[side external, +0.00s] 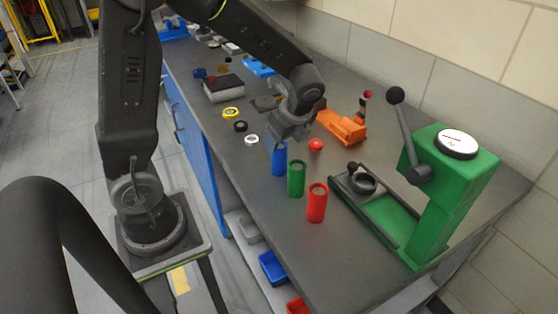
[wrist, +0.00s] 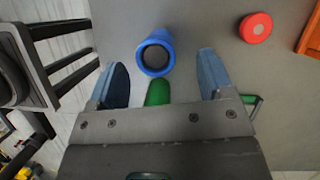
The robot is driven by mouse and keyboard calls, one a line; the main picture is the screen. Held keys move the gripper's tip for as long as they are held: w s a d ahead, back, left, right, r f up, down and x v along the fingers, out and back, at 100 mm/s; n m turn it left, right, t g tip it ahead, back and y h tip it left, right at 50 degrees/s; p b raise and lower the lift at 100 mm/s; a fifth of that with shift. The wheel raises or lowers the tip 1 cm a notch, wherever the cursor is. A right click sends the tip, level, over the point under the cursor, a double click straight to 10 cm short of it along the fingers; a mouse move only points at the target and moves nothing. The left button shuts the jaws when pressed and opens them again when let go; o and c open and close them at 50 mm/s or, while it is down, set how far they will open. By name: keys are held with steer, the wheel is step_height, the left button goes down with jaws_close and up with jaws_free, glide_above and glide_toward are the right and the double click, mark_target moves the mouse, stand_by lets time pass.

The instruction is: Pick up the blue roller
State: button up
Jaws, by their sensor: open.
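The blue roller (side external: 279,160) stands upright on the grey bench, at the far end of a row with a green roller (side external: 296,179) and a red roller (side external: 317,203). In the side external view my gripper (side external: 280,146) is just above the blue roller and hides its top. In the wrist view the blue roller (wrist: 155,53) shows its ring-shaped top ahead of and between the two fingers. My gripper (wrist: 161,75) is open and empty there. The green roller (wrist: 158,92) is partly hidden behind my gripper's body.
A red knob-like part (side external: 316,145) stands close to the right of my gripper. An orange tool (side external: 342,127) and a green press (side external: 447,195) with a black lever are farther right. Small ring-shaped parts (side external: 240,126) lie to the left. The bench's front edge is near the rollers.

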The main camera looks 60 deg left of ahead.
mark_target(278, 159)
steer(key=shift+s+x, duration=0.2)
steer(key=shift+x, duration=2.45)
steer(key=shift+d, duration=0.15)
steer(key=shift+c, duration=0.3)
steer(key=c, duration=1.1)
